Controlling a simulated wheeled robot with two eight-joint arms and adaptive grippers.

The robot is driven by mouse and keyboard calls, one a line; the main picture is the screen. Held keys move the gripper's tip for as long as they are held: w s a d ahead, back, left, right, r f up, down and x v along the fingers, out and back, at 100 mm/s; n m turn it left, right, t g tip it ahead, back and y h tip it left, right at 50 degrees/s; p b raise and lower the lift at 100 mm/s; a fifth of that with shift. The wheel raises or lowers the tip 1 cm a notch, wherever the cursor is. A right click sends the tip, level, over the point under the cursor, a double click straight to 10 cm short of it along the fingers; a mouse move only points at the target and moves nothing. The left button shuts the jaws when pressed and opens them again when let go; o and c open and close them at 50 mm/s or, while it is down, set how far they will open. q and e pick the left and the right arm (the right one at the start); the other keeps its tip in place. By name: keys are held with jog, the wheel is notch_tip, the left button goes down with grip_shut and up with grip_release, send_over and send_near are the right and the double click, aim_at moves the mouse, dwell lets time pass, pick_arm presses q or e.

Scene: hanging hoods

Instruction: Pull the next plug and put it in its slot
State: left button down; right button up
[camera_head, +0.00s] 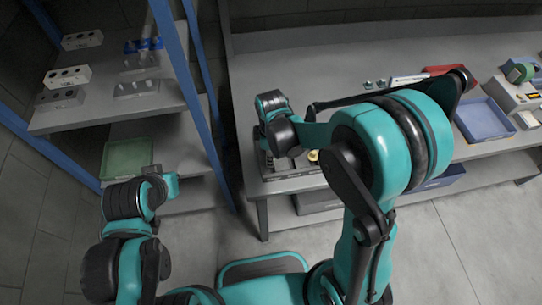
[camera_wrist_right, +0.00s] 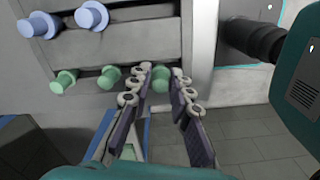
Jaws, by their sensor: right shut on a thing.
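In the right wrist view, a pale panel (camera_wrist_right: 135,50) carries two blue plugs, one at top centre (camera_wrist_right: 92,17) and one at top left (camera_wrist_right: 38,25). Below them is a row of green plugs, at left (camera_wrist_right: 65,80) and middle (camera_wrist_right: 108,77). My right gripper (camera_wrist_right: 163,88) is shut on the rightmost green plug (camera_wrist_right: 160,74), which shows between its fingers against the panel. I cannot tell whether this plug is still seated. In the head view, my right arm hides most of its work area. My left gripper (camera_head: 153,172) is low at left; its fingers are unclear.
A shelf (camera_head: 165,105) at left holds pale blocks with holes (camera_head: 68,76), a blue block (camera_head: 143,45) and a grey block (camera_head: 137,88). A green tray (camera_head: 125,158) sits on the lower shelf. The bench (camera_head: 260,80) has a blue tray (camera_head: 485,118) at right.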

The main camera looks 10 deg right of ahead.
jog(key=shift+f+b, duration=0.8)
jog(key=shift+f, duration=0.1)
dwell(0.8)
jog(key=o, duration=0.9)
jog(key=shift+c, duration=0.2)
jog(key=shift+r, duration=0.1)
notch_tip(320, 180, up, 12)
jog(key=shift+f, duration=0.1)
jog(key=s+d+m+t+b, duration=0.2)
jog(key=s+d+m+t, duration=0.5)
jog(key=m, duration=0.7)
jog(key=s+d, duration=0.1)
jog(key=s, duration=0.1)
jog(key=shift+s+d+r, duration=0.2)
jog(key=shift+s+d, duration=0.15)
jog(key=shift+s, duration=0.05)
